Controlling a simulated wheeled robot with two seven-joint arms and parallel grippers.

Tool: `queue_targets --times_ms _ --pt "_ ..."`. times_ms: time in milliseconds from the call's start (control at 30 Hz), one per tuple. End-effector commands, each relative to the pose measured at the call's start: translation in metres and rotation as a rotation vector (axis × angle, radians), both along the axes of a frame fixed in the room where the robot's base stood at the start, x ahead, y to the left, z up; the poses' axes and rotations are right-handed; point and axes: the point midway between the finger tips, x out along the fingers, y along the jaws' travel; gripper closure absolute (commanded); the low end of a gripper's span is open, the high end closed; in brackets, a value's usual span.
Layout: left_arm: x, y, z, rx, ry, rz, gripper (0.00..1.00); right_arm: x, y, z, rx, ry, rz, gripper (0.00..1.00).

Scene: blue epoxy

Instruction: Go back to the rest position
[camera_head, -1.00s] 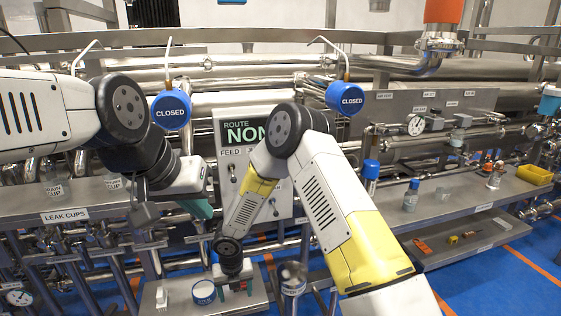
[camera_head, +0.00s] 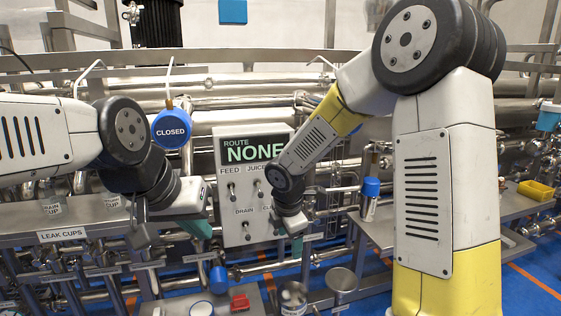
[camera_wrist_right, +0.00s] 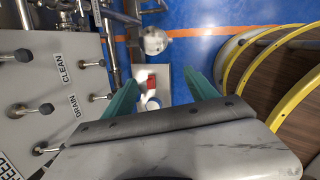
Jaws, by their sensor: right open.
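My left gripper (camera_head: 203,230), with teal fingers, hangs at the left in the head view, in front of the pipes beside the route panel. Its fingers overlap from this side, so its opening is unclear. My right gripper (camera_head: 297,243) is at the lower right corner of the route panel in the head view. In the right wrist view my right gripper (camera_wrist_right: 162,92) has its two teal fingers wide apart with nothing held between them. The right arm is bent high and hides part of the right side of the scene.
The route panel (camera_head: 235,200) with its toggles stands close to my right gripper; it fills the left of the wrist view. A low shelf holds a red block (camera_head: 240,302) and a white tub (camera_head: 201,309). A metal bench (camera_head: 400,225) and blue-capped bottle (camera_head: 369,198) are at right.

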Motion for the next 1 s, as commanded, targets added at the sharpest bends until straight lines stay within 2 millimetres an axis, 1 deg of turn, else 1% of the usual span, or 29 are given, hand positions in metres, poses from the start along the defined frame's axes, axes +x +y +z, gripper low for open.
queue_targets --times_ms 33,100,167,200,267,300,433,500,600,700,833,1000 --pt "0.0 0.0 0.0 0.0 0.0 0.0 1.0 -0.007 -0.017 0.024 0.042 -0.027 -0.127 0.33" --pt "0.0 0.0 0.0 0.0 0.0 0.0 1.0 -0.021 -0.037 0.05 0.108 -0.049 -0.315 0.33" --pt "0.0 0.0 0.0 0.0 0.0 0.0 1.0 -0.035 -0.053 0.07 0.171 -0.066 -0.473 0.33" --pt "0.0 0.0 0.0 0.0 0.0 0.0 1.0 -0.045 -0.062 0.083 0.216 -0.076 -0.577 0.33" --pt "0.0 0.0 0.0 0.0 0.0 0.0 1.0 -0.061 -0.076 0.1 0.287 -0.089 -0.731 0.33" --pt "0.0 0.0 0.0 0.0 0.0 0.0 1.0 -0.072 -0.083 0.11 0.335 -0.095 -0.832 0.33" --pt "0.0 0.0 0.0 0.0 0.0 0.0 1.0 -0.112 -0.104 0.138 0.512 -0.104 -1.15 0.33" --pt "0.0 0.0 0.0 0.0 0.0 0.0 1.0 -0.133 -0.111 0.149 0.612 -0.097 -1.311 0.33" --pt "0.0 0.0 0.0 0.0 0.0 0.0 1.0 -0.159 -0.117 0.161 0.744 -0.077 -1.502 0.33" --pt "0.0 0.0 0.0 0.0 0.0 0.0 1.0 -0.178 -0.119 0.168 0.849 -0.052 -1.643 0.33" --pt "0.0 0.0 0.0 0.0 0.0 0.0 1.0 -0.192 -0.119 0.172 0.929 -0.022 -1.746 0.33" --pt "0.0 0.0 0.0 0.0 0.0 0.0 1.0 -0.196 -0.119 0.173 0.952 -0.012 -1.778 0.33"
